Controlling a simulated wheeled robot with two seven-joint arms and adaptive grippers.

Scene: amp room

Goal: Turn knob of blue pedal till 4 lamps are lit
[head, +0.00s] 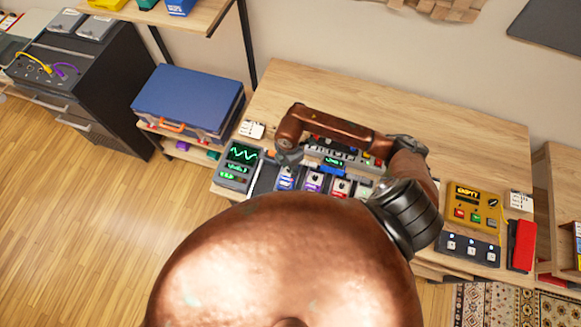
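The blue pedal (286,183) stands at the left end of a row of small pedals on the wooden table. My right gripper (287,162) hangs just above and behind it, at the end of my copper arm. The gripper covers the back part of the pedal, so its knob is hidden. Whether the fingers touch the knob, and whether they are open or shut, is too small to tell. I cannot make out how many lamps are lit. My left gripper is not in view.
A purple pedal (313,183) and a red-marked pedal (341,187) stand close on the right. A device with green screens (239,165) stands on the left. A wide unit with a blue display (335,161) lies behind. A yellow box (471,207) stands further right. The table's back (430,118) is clear.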

